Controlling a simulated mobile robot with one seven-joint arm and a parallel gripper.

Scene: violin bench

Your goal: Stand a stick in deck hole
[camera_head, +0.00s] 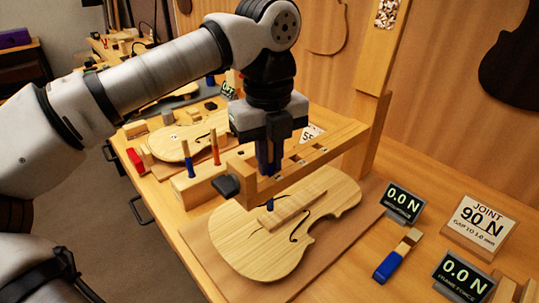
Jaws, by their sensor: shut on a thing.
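A wooden deck (325,149), a raised beam with several holes along its top, spans above a pale violin plate (235,245). My gripper (269,168) points down at the left part of the deck, its fingertips close to the top. It is shut on a dark blue stick, mostly hidden between the fingers. A blue end (270,204) shows below the deck, over the plate, in line with the gripper. It appears to be the same stick passing through a hole, but the hole is hidden. Whether this end touches the plate cannot be told.
A black knob (226,187) sits at the deck's left end. On the right are two 0.0 N displays, a sign and a blue-and-wood tool (398,256).

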